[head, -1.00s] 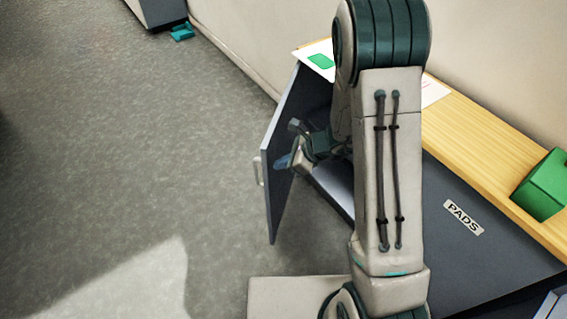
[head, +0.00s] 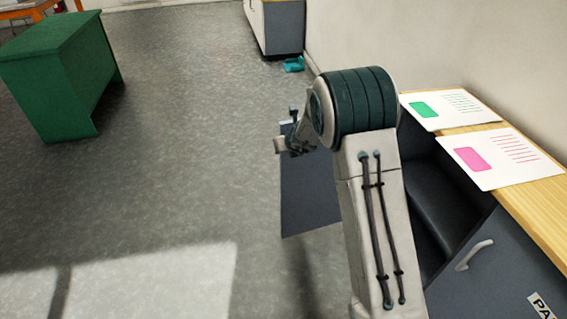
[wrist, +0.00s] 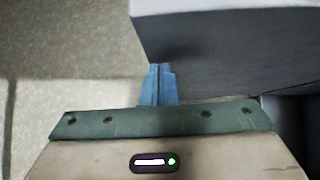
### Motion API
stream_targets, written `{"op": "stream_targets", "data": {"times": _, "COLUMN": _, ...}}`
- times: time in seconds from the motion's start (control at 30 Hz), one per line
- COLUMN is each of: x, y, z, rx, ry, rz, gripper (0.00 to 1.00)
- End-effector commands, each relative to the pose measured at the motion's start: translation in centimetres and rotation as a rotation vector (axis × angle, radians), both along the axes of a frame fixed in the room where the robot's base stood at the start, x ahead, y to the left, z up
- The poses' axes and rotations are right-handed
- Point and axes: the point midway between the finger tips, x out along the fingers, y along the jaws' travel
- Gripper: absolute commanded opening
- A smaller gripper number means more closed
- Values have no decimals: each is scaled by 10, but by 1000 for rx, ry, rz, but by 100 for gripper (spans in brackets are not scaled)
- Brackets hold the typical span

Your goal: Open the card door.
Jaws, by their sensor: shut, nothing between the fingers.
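The card door, a dark grey panel (head: 310,195), stands swung out from the cabinet, to the left of my arm in the head view. The dark compartment (head: 435,190) behind it is open to view. Part of the door is hidden behind my arm. In the wrist view a grey panel with a pale edge, which looks like the door (wrist: 225,50), is ahead and to the right. My gripper's blue fingers (wrist: 158,84) are shut and empty, close to the panel's lower left edge. I cannot tell whether they touch it.
Cards with green (head: 450,110) and pink (head: 495,158) patches lie on the wooden cabinet top. A grey front with a pale handle (head: 475,254) is at right. A green desk (head: 60,75) stands far left and another cabinet (head: 275,28) at the back.

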Motion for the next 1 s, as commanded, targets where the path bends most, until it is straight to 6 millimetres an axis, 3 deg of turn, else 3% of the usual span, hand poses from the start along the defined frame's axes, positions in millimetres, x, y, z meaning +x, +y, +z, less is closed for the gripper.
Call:
{"op": "stream_targets", "data": {"times": 0.2, "x": 39, "y": 10, "z": 2, "rx": -1, "ry": 0, "rz": -99, "gripper": 0}}
{"op": "stream_targets", "data": {"times": 0.4, "x": 59, "y": 27, "z": 1, "rx": 0, "ry": 1, "rz": -143, "gripper": 0}}
{"op": "stream_targets", "data": {"times": 1.0, "x": 71, "y": 39, "z": 0, "rx": -1, "ry": 0, "rz": -170, "gripper": 0}}
